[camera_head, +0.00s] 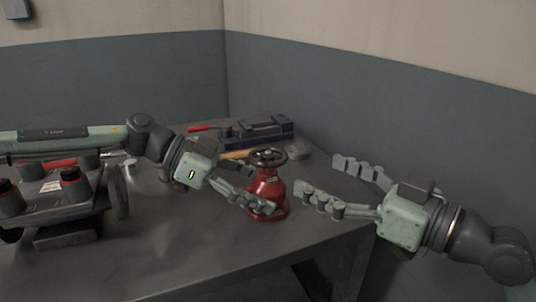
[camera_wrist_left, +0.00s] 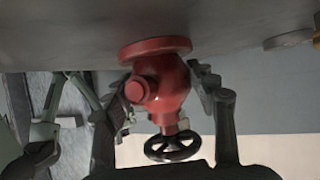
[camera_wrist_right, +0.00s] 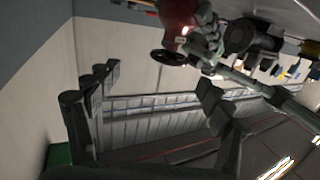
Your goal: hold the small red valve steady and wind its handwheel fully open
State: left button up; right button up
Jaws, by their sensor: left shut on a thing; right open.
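The small red valve (camera_head: 268,187) stands upright on the grey table in the head view, its black handwheel (camera_head: 268,157) on top. My left gripper (camera_head: 262,190) is shut on the valve body from the left; in the left wrist view its fingers lie on both sides of the red body (camera_wrist_left: 160,85), with the handwheel (camera_wrist_left: 172,148) clear of them. My right gripper (camera_head: 318,178) is open and empty, to the right of the valve and apart from it. In the right wrist view the valve (camera_wrist_right: 178,15) and handwheel (camera_wrist_right: 168,57) show beyond the open fingers.
A blue vise-like block (camera_head: 265,132) and a wooden-handled tool (camera_head: 236,155) lie behind the valve. A round grey disc (camera_head: 298,152) lies near the wall. A dark fixture with several knobs (camera_head: 60,200) stands at the left. The front of the table (camera_head: 190,245) is clear.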

aim_at(254, 149)
jog(key=x, duration=0.3)
jog(key=s+x, duration=0.1)
jog(key=x, duration=0.3)
jog(key=a+x, duration=0.1)
jog(key=x, duration=0.3)
jog(key=shift+s+a+r, duration=0.1)
jog(key=shift+s+r, duration=0.1)
jog(key=shift+r, duration=0.1)
jog(key=c, duration=1.2)
